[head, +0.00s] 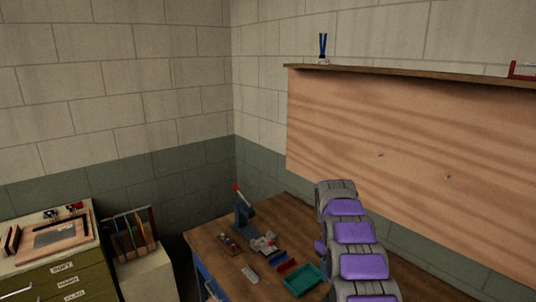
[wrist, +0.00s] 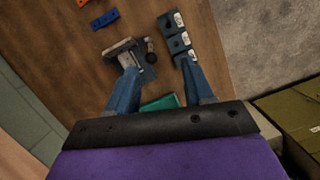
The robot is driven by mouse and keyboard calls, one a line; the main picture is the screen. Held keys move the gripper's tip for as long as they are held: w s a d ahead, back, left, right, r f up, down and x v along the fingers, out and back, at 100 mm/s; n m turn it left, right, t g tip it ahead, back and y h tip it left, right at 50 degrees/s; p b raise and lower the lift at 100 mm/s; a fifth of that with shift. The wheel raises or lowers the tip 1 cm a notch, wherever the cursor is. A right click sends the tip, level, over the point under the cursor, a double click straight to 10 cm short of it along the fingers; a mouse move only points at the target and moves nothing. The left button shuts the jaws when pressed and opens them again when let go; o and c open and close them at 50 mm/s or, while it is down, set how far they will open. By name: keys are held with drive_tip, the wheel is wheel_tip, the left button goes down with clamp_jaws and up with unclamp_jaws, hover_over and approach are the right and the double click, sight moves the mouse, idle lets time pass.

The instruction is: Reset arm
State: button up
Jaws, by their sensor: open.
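My arm (head: 356,236), grey with purple panels, reaches over the wooden workbench (head: 215,235) in the head view. My gripper (wrist: 157,68) shows in the wrist view as two blue fingers spread wide apart, with no object clearly held between them. A grey metal piece (wrist: 124,52) appears at the left fingertip and a dark block with white patches (wrist: 177,37) at the right one. I cannot tell whether either touches the fingers. The gripper is not visible in the head view.
A teal tray (head: 302,280), blue and red bars (head: 283,263) and a blue press with a red-tipped handle (head: 243,215) stand on the bench. A wooden board (head: 410,150) covers the wall behind. An olive drawer cabinet (head: 62,270) and a rack (head: 131,240) stand left.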

drive_tip(key=s+a+r+m+b, duration=0.15)
drive_tip(key=s+r, duration=0.25)
drive_tip(key=s, duration=0.6)
drive_tip(key=s+a+r+m+b, duration=0.1)
drive_tip(key=s+a+r+b, duration=0.15)
drive_tip(key=s, duration=0.85)
drive_tip(key=s+a+f+m+b, duration=0.1)
drive_tip(key=s+f+b, duration=0.1)
drive_tip(key=s, duration=1.1)
drive_tip(key=s+a+f+m+y+b, duration=0.1)
drive_tip(key=s+f, duration=0.4)
drive_tip(key=s, duration=0.8)
drive_tip(key=shift+s+a+t+b, duration=0.25)
drive_tip(key=shift+s+t+b, duration=0.15)
drive_tip(key=shift+b, duration=0.4)
drive_tip(key=shift+f, duration=0.1)
drive_tip(key=shift+c, duration=0.2)
